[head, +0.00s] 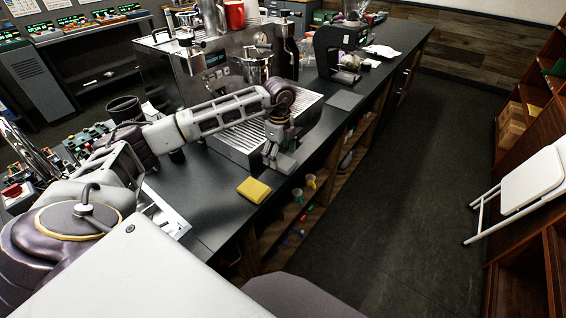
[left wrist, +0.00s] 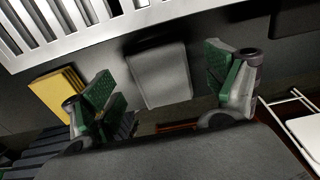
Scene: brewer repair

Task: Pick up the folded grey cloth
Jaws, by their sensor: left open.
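In the head view the grey cloth (head: 284,164) shows near the counter's front edge, partly hidden by my gripper. My left gripper (head: 272,160) hangs over it, pointing down. In the left wrist view its green-padded fingers (left wrist: 162,88) are open, one on each side of the cloth, with nothing between them touching it that I can see. My right gripper is not in view.
A folded yellow cloth (head: 254,190) lies to the left on the counter. The espresso machine (head: 215,62) and its slatted drip tray (head: 235,135) stand behind. A grinder (head: 338,48) stands farther along. A folded white chair (head: 533,180) leans at the right; the floor (head: 405,170) is clear.

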